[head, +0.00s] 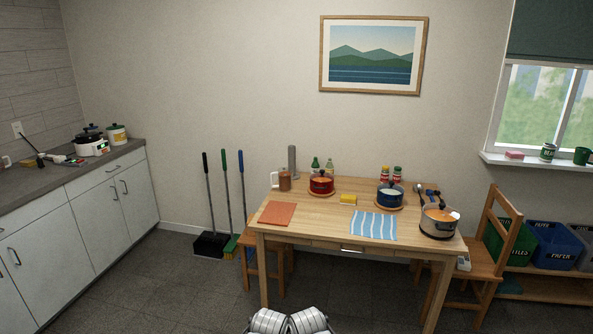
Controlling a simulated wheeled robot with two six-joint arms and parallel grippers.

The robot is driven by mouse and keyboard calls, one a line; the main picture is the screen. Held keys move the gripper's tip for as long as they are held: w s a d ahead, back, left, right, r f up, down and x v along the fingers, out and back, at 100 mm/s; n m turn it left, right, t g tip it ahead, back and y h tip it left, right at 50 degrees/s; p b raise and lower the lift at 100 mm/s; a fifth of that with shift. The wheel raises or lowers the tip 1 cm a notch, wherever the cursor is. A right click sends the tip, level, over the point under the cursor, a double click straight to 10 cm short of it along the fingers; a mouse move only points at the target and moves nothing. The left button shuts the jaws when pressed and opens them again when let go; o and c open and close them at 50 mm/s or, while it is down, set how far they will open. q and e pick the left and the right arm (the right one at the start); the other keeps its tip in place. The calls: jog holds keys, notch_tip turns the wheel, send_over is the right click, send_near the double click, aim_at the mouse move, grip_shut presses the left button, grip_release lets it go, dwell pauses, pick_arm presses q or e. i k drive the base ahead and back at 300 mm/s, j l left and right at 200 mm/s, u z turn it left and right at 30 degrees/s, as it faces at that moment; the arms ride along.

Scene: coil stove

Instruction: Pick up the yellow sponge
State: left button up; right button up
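A small yellow block, which looks like the yellow sponge (348,199), lies on the wooden table (325,228) near its middle. It sits between a red pot (321,186) on the left and a blue pot (390,198) on the right, just behind a blue-and-white striped cloth (373,225). Nothing covers it. Only silver rounded parts of my own arms show at the bottom edge, well short of the table. No gripper fingers show.
An orange cloth (277,213) lies at the table's front left, and a steel pot (439,221) stands at the right. Brooms (226,205) lean on the wall. Open floor (190,290) lies in front.

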aim_at(347, 199)
jog(key=i+j+z, duration=0.15)
jog(key=i, duration=0.55)
jog(key=i+j+z, duration=0.15)
jog(key=i, duration=0.55)
jog(key=i+j+z, duration=0.15)
jog(key=i+z, duration=0.3)
jog(key=i+j+z, duration=0.2)
jog(key=z, duration=0.3)
jog(key=i+j+z, duration=0.3)
jog(key=z, duration=0.15)
jog(key=i+j+z, duration=0.15)
jog(key=j, duration=0.2)
jog(key=i+j+z, duration=0.15)
jog(key=j, duration=0.2)
jog(key=i+j+z, duration=0.1)
jog(key=j, duration=0.25)
